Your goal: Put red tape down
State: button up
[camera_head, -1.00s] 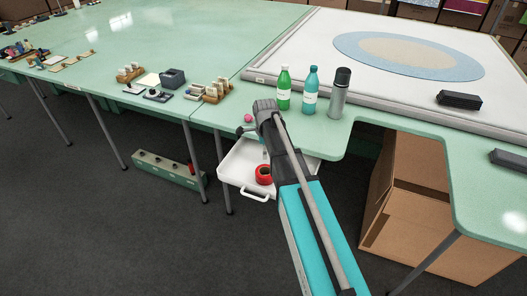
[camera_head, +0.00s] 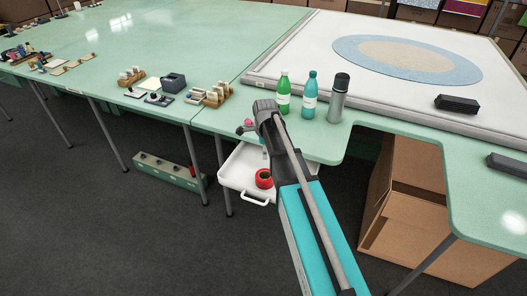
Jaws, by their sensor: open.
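The red tape (camera_head: 264,179) is a red roll lying in a white tray (camera_head: 235,187) below the near edge of the green table. It sits near the tray's front, beside my arm and apart from it. My gripper (camera_head: 243,129) is open, a small dark shape at the table edge, left of my grey wrist and above the tray. Its fingers are small and partly hidden by my wrist. A small pink thing (camera_head: 249,121) shows beside it. My arm covers the right part of the tray.
A green bottle (camera_head: 284,95), a teal bottle (camera_head: 309,97) and a grey flask (camera_head: 338,99) stand close right of my wrist. Wooden holders (camera_head: 213,97) stand to the left. An open cardboard box (camera_head: 405,215) is under the table at right.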

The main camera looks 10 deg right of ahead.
jog(key=shift+s, duration=0.1)
jog(key=s+a+n, duration=0.1)
jog(key=s+n, duration=1.8)
jog(key=n, duration=0.1)
jog(key=shift+s+n, duration=0.25)
jog(key=shift+n, duration=0.05)
dwell(0.5)
